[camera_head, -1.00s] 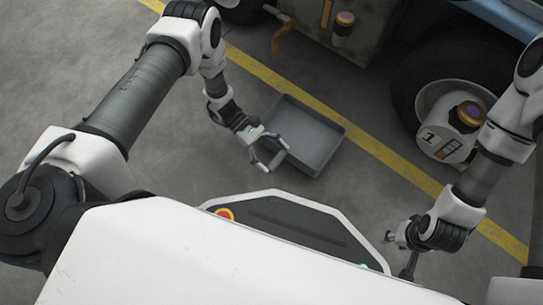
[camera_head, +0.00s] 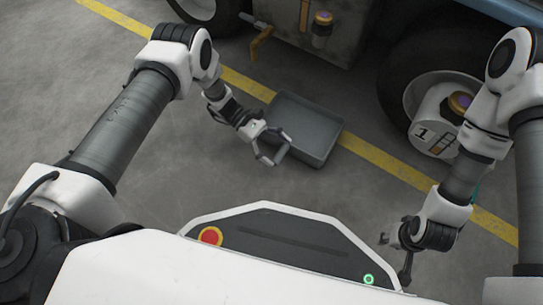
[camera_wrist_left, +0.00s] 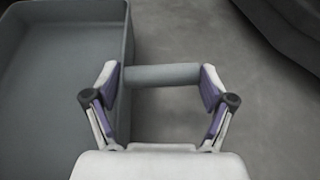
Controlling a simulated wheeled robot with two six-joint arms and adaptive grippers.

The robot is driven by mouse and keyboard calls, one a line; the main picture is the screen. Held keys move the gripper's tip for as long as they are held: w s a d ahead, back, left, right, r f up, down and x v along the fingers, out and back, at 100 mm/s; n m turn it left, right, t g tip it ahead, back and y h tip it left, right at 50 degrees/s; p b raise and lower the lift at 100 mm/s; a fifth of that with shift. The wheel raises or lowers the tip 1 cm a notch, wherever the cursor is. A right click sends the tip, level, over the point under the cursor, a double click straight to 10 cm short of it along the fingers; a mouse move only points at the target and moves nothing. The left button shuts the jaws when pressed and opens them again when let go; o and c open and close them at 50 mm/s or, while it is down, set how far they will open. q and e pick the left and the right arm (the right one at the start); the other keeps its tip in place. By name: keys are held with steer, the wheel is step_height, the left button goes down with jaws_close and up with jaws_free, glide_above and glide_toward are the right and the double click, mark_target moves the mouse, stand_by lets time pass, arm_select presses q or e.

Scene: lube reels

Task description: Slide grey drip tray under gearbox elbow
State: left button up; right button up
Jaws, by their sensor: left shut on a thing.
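The grey drip tray (camera_head: 318,158) is a shallow rectangular pan on the floor, lying across the yellow line. Its wall fills the left of the left wrist view (camera_wrist_left: 128,70). My left gripper (camera_head: 281,148) is at its near left side. In the left wrist view its fingers (camera_wrist_left: 164,88) are shut on the ends of a grey bar handle (camera_wrist_left: 163,75) beside the tray. The yellowish gearbox elbow (camera_head: 260,43) hangs from the machine beyond the tray, up and left of it. My right gripper (camera_head: 393,239) is low at right; its fingers are too small to read.
The yellow floor line (camera_head: 385,165) runs diagonally before the machine. A dark tyre (camera_head: 400,75) and a white drum marked 1 (camera_head: 425,135) stand to the right. A second wheel (camera_head: 195,8) is at top left. Bare concrete lies left of the tray.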

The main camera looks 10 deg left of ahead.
arm_select(q)
steer(key=shift+w+d, duration=0.4)
steer(key=shift+w, duration=0.7)
steer(key=shift+w+d, duration=0.4)
steer(key=shift+w, duration=0.65)
steer(key=shift+w+d, duration=0.4)
steer(key=shift+w, duration=0.7)
steer(key=o, duration=1.7)
steer(key=shift+a, duration=0.1)
steer(key=v, duration=1.2)
